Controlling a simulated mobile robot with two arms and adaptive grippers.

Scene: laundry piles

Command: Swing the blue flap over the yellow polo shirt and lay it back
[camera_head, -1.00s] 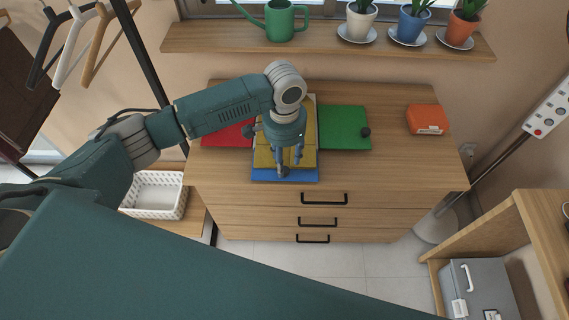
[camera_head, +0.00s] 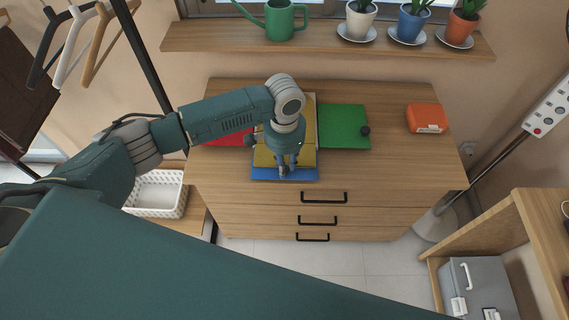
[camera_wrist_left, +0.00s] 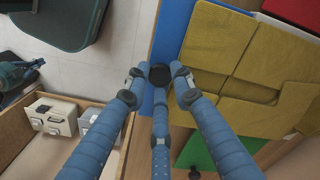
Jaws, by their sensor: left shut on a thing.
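The folding board lies on the wooden dresser, with the yellow polo shirt (camera_head: 308,140) folded on its middle; the shirt also shows in the left wrist view (camera_wrist_left: 222,45). The blue flap (camera_head: 305,174) lies flat at the dresser's front edge, beside the shirt's near side; it also shows in the left wrist view (camera_wrist_left: 172,30). My left gripper (camera_head: 284,171) is over the blue flap. In the left wrist view its fingers (camera_wrist_left: 160,75) are shut around the flap's black knob (camera_wrist_left: 160,72). My right gripper is not in view.
The red flap (camera_head: 222,137) and green flap (camera_head: 343,127) lie out to either side. An orange box (camera_head: 427,118) sits at the dresser's right. A white basket (camera_head: 157,195) stands low at left. Potted plants and a green watering can (camera_head: 279,20) stand on the shelf behind.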

